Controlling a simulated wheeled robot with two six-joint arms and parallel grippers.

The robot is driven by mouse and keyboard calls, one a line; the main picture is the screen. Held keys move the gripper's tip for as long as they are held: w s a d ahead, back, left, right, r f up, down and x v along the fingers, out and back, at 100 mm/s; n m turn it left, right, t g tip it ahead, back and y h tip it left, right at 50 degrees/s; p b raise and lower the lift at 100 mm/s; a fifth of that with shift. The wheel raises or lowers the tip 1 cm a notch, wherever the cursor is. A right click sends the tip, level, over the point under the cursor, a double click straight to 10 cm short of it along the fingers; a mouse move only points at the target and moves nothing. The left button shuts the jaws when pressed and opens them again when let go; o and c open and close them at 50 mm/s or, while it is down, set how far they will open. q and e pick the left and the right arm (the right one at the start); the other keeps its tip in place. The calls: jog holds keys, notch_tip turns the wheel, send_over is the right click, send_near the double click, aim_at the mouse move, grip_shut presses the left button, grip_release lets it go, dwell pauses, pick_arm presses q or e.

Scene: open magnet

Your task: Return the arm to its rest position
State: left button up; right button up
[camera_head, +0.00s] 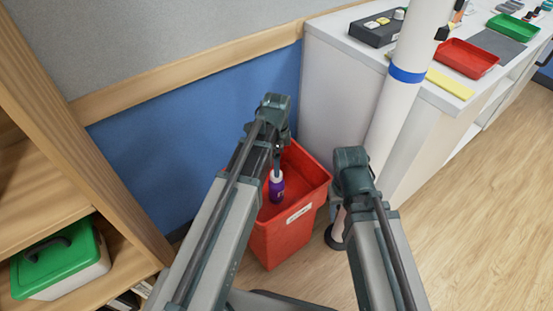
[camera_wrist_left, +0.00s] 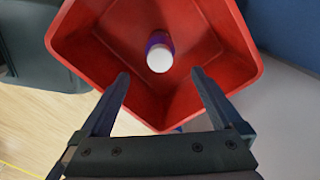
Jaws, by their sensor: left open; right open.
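My left arm reaches over the red bin (camera_head: 284,243), and its gripper (camera_wrist_left: 160,76) is open and empty in the left wrist view, with its fingers spread above the bin. A purple bottle with a white cap (camera_head: 276,188) is inside the bin; in the left wrist view the bottle (camera_wrist_left: 160,52) shows cap-on, beyond the fingertips and apart from them. My right gripper (camera_head: 338,196) is beside the bin's right side, largely hidden behind its own arm, and holds nothing that I can see.
A white pole (camera_head: 405,55) with a blue band stands close to my right arm. The white counter (camera_head: 318,75) carries a red tray (camera_head: 467,58) and a green tray (camera_head: 513,27). A wooden shelf (camera_head: 75,120) with a green-lidded box (camera_head: 58,258) is at left. Floor at right is clear.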

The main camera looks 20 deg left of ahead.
dwell(0.4)
pick_arm(q)
jog(key=s+d+r+n+p, duration=0.3)
jog(key=s+r+p, duration=0.1)
jog(key=r+p, duration=0.3)
jog(key=s+d+r+n+p, duration=0.4)
jog(key=s+r+p, duration=0.1)
jog(key=r+p, duration=0.3)
jog(key=s+d+r+n+y+p, duration=0.1)
jog(key=s+d+r+n+p, duration=0.2)
jog(key=r+p, duration=0.5)
jog(key=shift+s+d+r+n, duration=0.35)
jog(key=shift+s+n, duration=0.15)
jog(key=shift+s, duration=0.65)
pick_arm(e)
notch_tip(320, 180, up, 24)
jog(key=shift+f, duration=0.25)
jog(key=shift+c, duration=0.3)
